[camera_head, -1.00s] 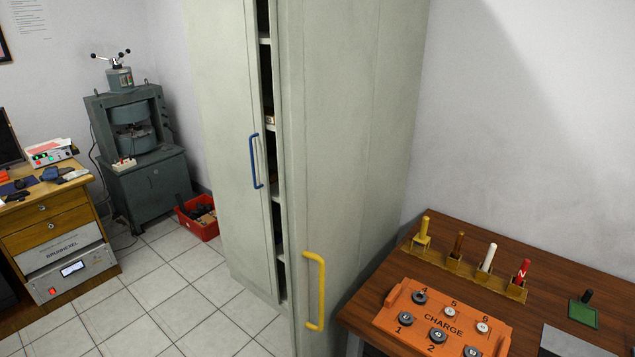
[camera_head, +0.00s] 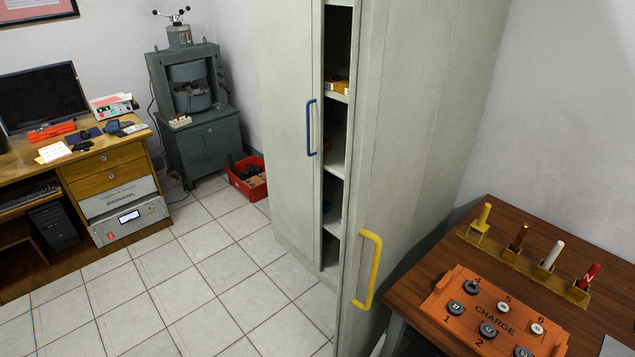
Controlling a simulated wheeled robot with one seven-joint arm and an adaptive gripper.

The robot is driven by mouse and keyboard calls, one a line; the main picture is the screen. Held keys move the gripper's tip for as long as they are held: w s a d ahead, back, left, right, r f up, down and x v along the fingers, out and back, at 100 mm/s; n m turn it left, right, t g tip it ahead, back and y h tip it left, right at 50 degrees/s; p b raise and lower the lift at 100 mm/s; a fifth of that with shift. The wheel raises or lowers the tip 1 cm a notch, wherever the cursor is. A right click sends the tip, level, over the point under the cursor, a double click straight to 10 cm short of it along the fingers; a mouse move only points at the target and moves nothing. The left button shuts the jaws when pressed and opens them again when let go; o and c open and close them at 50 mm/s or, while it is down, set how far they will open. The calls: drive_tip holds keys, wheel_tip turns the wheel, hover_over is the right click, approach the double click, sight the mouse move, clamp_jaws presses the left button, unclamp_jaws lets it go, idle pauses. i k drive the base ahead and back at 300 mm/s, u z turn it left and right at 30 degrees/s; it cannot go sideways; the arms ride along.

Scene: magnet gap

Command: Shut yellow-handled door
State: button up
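The yellow-handled door (camera_head: 385,190) belongs to a tall pale grey cabinet and stands ajar, swung out towards me. Its yellow handle (camera_head: 376,268) is upright on the door's outer face, low in the picture. To its left is the door with the blue handle (camera_head: 311,128). A dark upright gap between the two doors shows shelves (camera_head: 334,161) inside the cabinet. My gripper is not in view.
A wooden table (camera_head: 420,285) with an orange CHARGE tray (camera_head: 460,280) stands close right of the yellow-handled door. Tiled floor (camera_head: 215,290) is clear at front left. A red bin (camera_head: 250,190), a grey press (camera_head: 200,130) and a desk (camera_head: 110,160) stand farther back.

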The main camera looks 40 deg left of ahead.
sight(401, 50)
drive_tip(key=u, duration=0.75)
drive_tip(key=k, duration=0.5)
drive_tip(key=i, duration=0.5)
